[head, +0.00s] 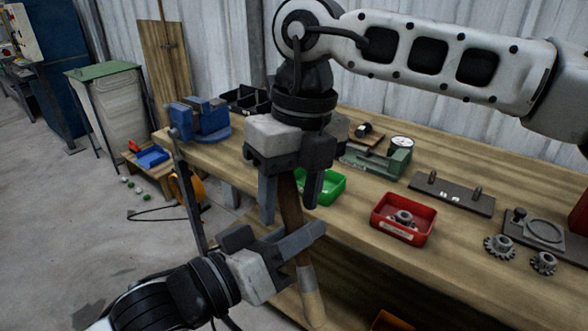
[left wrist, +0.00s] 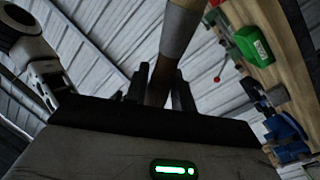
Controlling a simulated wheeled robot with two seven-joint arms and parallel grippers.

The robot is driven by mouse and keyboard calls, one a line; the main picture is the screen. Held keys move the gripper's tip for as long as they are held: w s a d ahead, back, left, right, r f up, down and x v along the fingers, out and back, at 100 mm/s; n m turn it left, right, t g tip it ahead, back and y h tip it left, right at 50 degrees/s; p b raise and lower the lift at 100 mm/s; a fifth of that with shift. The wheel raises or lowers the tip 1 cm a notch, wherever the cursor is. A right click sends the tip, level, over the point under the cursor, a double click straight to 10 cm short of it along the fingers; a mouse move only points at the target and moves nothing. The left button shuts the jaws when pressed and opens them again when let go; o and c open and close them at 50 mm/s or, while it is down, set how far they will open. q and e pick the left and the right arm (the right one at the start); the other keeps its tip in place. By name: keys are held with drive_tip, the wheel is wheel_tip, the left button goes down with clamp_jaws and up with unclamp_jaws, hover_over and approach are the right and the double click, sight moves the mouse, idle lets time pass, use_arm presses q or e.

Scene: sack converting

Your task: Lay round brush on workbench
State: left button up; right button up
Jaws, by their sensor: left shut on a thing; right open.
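The round brush (head: 308,283), with a brown shaft and a pale band, hangs nearly upright in front of the workbench (head: 350,232). My left gripper (head: 298,243) is shut on its brown part; the left wrist view also shows the brush (left wrist: 179,32) between the fingers. My right gripper (head: 290,195) points down from above, open, with its fingers on either side of the brush's upper end. I cannot tell whether they touch it. The right gripper hides the brush's top end.
On the bench are a blue vise (head: 205,120), a green bin (head: 325,186), a red bin (head: 403,221) with a part inside, a dark plate with two pins (head: 452,194), gears (head: 500,247) and a green gauge stand (head: 385,160). The bench's front strip left of the red bin is bare.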

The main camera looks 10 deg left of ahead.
drive_tip(key=shift+f, duration=0.15)
drive_tip(key=c, duration=1.1)
use_arm(q)
drive_tip(key=o, duration=1.1)
use_arm(e)
clamp_jaws()
